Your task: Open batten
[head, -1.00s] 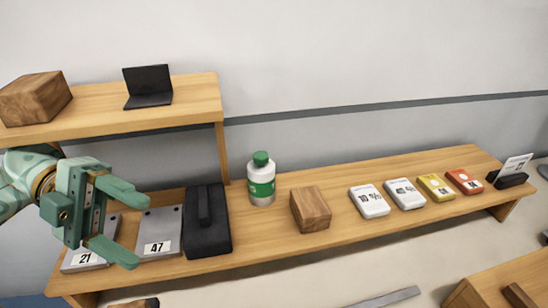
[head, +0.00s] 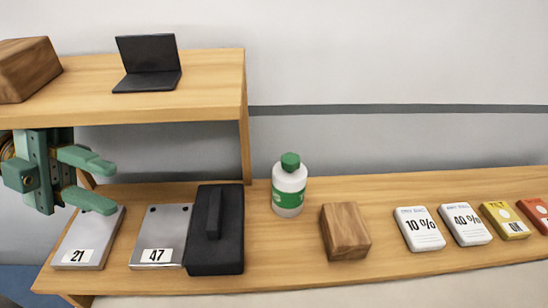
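No thing in view is plainly a batten. My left gripper (head: 100,184) is at the left, its two green fingers apart with nothing between them. It is in front of the upper shelf's underside and above the metal plate marked 21 (head: 88,240). A second metal plate marked 47 (head: 161,238) lies to its right, beside a black block with a raised handle (head: 215,232). My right gripper is not in view.
A wooden block (head: 345,232), a white bottle with a green cap (head: 288,188) and several cards, such as the 10% card (head: 418,230), stand on the long wooden shelf (head: 285,258). The upper shelf (head: 205,75) holds a black laptop-like stand (head: 148,64) and another wooden block (head: 25,70).

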